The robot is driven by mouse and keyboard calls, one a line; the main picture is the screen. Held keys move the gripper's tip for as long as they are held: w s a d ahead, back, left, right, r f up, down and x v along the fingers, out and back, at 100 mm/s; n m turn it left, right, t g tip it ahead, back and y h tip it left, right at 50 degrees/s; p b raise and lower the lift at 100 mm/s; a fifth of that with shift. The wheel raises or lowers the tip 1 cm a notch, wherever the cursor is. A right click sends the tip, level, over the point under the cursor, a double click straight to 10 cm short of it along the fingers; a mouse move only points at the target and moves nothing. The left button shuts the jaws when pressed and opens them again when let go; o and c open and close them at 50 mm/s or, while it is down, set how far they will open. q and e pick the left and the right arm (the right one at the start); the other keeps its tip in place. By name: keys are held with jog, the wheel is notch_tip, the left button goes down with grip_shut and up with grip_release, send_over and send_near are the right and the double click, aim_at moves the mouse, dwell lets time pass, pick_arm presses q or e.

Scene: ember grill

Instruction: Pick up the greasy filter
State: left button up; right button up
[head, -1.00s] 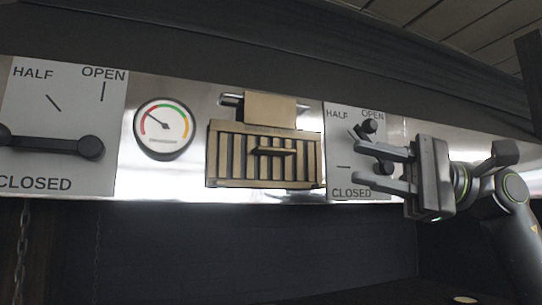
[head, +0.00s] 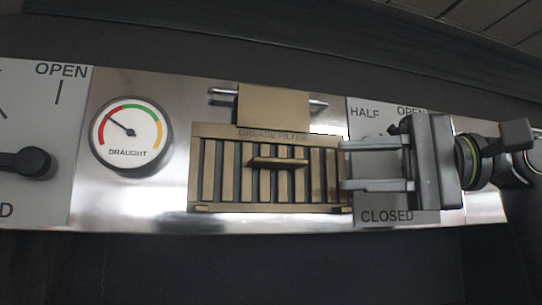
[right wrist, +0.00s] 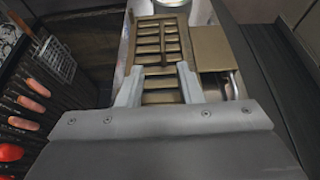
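The grease filter (head: 228,190) is a brass-coloured slatted panel mounted on the steel hood front, with a short bar handle (head: 278,163) across its middle. A plain brass plate (head: 273,105) sits above it in front of a steel rail. My right gripper (head: 343,167) is open, its two fingers pointing left at the filter's right edge, short of the handle. In the right wrist view the filter (right wrist: 161,40) lies ahead, with the handle (right wrist: 163,45) between the lines of the open fingers (right wrist: 157,80). My left gripper is not in view.
A round draught gauge (head: 131,137) is left of the filter. A damper panel (head: 385,215) marked HALF, OPEN and CLOSED is behind my right gripper; another lever (head: 30,163) is at far left. Sausages (right wrist: 28,104) and a wire basket (right wrist: 55,60) show in the wrist view.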

aim_at(293, 159)
jog(key=a, duration=0.2)
jog(key=a+p, duration=0.1)
jog(key=shift+w+a, duration=0.25)
jog(key=shift+s+a+r, duration=0.1)
jog(key=shift+a+r, duration=0.05)
jog(key=shift+a, duration=0.15)
jog(key=a+p, duration=0.2)
jog(key=a, duration=0.2)
jog(key=shift+s+r, duration=0.1)
jog(key=shift+r, duration=0.05)
jog(key=shift+a, duration=0.35)
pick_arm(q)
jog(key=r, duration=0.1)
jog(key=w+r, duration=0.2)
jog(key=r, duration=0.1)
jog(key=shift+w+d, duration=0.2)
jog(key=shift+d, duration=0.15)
pick_arm(e)
jog(key=shift+d, duration=0.15)
jog(key=shift+c, duration=0.2)
jog(key=shift+c, duration=1.1)
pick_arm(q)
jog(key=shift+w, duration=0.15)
pick_arm(e)
grip_shut()
